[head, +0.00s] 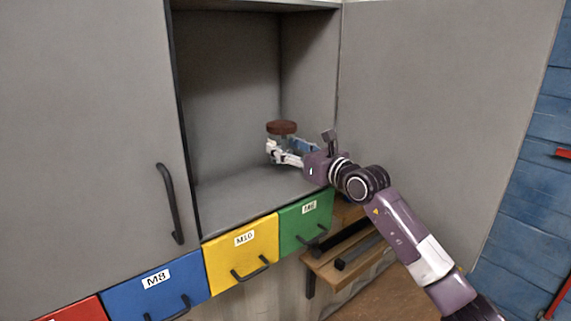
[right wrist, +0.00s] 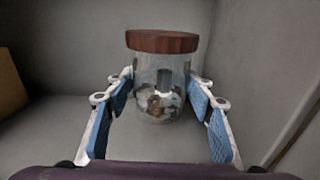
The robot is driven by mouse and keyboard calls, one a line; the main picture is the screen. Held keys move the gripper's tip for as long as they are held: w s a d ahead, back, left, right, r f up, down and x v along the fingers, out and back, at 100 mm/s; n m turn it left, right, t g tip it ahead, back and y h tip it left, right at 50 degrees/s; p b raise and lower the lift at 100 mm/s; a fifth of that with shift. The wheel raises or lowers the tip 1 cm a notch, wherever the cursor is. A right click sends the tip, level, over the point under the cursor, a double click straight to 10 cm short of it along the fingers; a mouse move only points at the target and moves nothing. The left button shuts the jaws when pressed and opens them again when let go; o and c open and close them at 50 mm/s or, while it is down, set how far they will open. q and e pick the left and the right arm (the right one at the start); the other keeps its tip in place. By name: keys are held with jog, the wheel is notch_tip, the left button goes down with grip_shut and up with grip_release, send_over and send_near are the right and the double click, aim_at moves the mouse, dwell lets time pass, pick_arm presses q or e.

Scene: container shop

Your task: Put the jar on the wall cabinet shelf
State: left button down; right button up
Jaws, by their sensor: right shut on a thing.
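The jar (right wrist: 160,85) is clear with a brown lid and small pieces inside. It is upright between the fingers of my right gripper (right wrist: 160,92), which is shut on it. In the head view the jar (head: 281,129) and my right gripper (head: 280,153) are inside the open wall cabinet, over its shelf (head: 240,192). The fingers partly hide the jar's lower part there. I cannot tell whether the jar's base touches the shelf. My left gripper is not in view.
The left cabinet door (head: 90,140) is closed and has a dark handle. The right door (head: 430,110) stands open beside my arm. Blue (head: 155,290), yellow (head: 240,260) and green (head: 305,222) drawers sit below the shelf.

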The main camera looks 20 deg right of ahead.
jog(key=shift+f, duration=0.75)
notch_tip(320, 180, down, 4)
jog(key=shift+f+p, duration=0.1)
jog(key=shift+p, duration=0.35)
jog(key=shift+f, duration=0.1)
jog(key=o, duration=1.5)
jog(key=shift+f, duration=0.2)
jog(key=shift+c, duration=0.2)
jog(key=shift+s, duration=0.1)
